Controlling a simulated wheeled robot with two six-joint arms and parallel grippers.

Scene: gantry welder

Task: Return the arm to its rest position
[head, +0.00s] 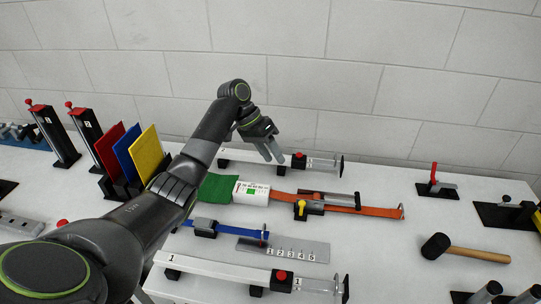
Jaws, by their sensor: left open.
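My left arm reaches in from the left across the white table. My left gripper (272,154) is open and empty, its fingers pointing down near the table's back edge, by the left end of the rear rail (246,158). I cannot tell how high above the rail the fingertips are. My right gripper is not in view.
Red, blue and yellow plates (149,151) stand upright left of my forearm. An orange strap (375,211), a numbered grey plate (288,250) and a front rail (217,270) lie mid-table. A mallet (463,251) lies right.

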